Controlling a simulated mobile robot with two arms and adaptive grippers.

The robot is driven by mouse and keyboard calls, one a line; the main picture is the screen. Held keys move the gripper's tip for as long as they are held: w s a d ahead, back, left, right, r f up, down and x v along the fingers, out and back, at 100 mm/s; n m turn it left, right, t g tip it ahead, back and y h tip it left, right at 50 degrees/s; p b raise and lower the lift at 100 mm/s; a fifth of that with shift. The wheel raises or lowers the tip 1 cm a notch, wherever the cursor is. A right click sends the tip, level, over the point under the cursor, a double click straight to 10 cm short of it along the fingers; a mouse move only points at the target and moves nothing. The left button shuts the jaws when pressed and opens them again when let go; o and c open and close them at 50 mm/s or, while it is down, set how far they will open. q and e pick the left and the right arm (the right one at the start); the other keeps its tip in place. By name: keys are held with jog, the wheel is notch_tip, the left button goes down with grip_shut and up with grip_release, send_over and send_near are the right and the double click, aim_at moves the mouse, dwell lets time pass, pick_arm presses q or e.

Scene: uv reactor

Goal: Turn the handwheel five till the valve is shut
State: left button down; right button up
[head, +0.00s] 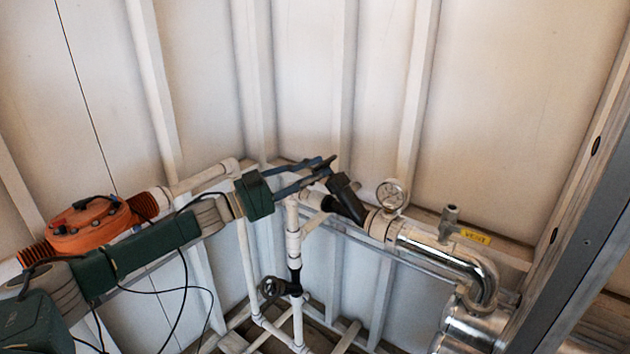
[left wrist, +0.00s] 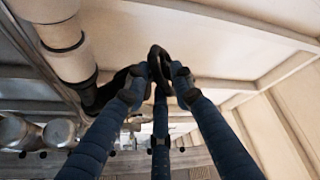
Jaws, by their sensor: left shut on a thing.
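The black handwheel (left wrist: 154,56) shows in the left wrist view as a dark ring between my left fingertips. It sits on a black angled valve (head: 347,199) in the white pipe run; the valve body also shows in the left wrist view (left wrist: 100,95). My left gripper (head: 318,172) reaches in from the left and is shut on the wheel, its blue-black fingers on either side of it. The fingers hide most of the wheel in the head view. How far the valve is turned cannot be told. My right gripper is not in view.
A second black handwheel (head: 270,288) stands on the vertical pipe below. A pressure gauge (head: 391,194), a small tap (head: 449,219) with a yellow tag (head: 475,236) and a shiny pipe elbow (head: 470,270) lie to the right. An orange housing (head: 90,226) is beside my left arm.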

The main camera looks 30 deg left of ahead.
pick_arm(q)
jog(key=shift+d+f, duration=0.1)
jog(key=shift+f, duration=0.2)
jog(key=c, duration=1.7)
grip_release()
jog(key=shift+c, duration=0.2)
jog(key=shift+r, duration=0.1)
jog(key=v, duration=1.2)
